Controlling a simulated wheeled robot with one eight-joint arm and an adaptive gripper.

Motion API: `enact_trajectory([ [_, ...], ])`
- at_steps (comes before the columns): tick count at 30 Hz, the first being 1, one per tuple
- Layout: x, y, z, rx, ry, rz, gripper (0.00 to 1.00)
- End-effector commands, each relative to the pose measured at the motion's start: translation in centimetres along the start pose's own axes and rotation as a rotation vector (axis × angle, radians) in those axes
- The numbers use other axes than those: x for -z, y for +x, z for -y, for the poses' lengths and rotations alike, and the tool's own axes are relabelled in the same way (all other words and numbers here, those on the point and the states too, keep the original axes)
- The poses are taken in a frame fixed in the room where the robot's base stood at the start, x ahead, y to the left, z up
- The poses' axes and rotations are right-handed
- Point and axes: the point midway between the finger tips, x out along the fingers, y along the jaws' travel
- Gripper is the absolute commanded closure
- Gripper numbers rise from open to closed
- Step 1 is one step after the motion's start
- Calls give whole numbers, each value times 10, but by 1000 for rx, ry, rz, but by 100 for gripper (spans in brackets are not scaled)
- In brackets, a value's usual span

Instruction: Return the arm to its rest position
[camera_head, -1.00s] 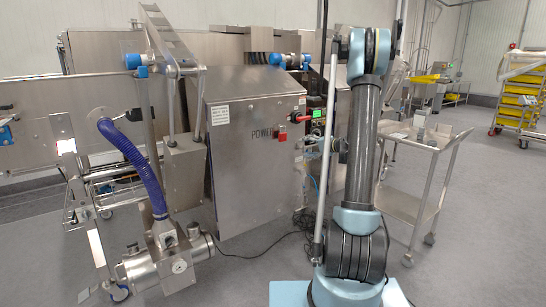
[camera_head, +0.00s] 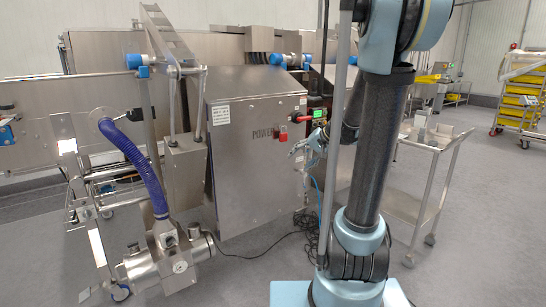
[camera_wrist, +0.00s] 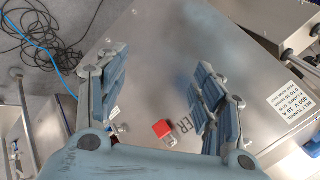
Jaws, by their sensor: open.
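My gripper (camera_head: 308,143) is open and empty in front of the right part of the steel cabinet's front. In the wrist view, the two blue-grey fingers (camera_wrist: 162,78) are spread apart over the cabinet face (camera_wrist: 160,40), with nothing between them. The red power switch (camera_head: 282,136) is on the cabinet front beside the POWER lettering. It also shows in the wrist view (camera_wrist: 162,129), near the gripper's base and apart from the fingers. My arm is bent, and its upper link hides part of the gripper's forearm.
The steel cabinet (camera_head: 245,180) stands left of my arm. A steel cart (camera_head: 405,205) stands to the right. Black cable (camera_head: 270,245) lies on the floor by the cabinet and shows in the wrist view (camera_wrist: 45,35). Open floor is at the far right.

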Motion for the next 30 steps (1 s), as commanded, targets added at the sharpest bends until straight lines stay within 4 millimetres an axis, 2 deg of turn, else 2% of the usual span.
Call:
enact_trajectory([
  [3, -32, -13, -6, -57, -36, 27, 38],
  [14, -121, -48, -38, -234, -142, 103, 38],
  [24, -198, -77, -84, -406, -237, 169, 38],
  [30, -237, -92, -116, -508, -289, 202, 38],
])
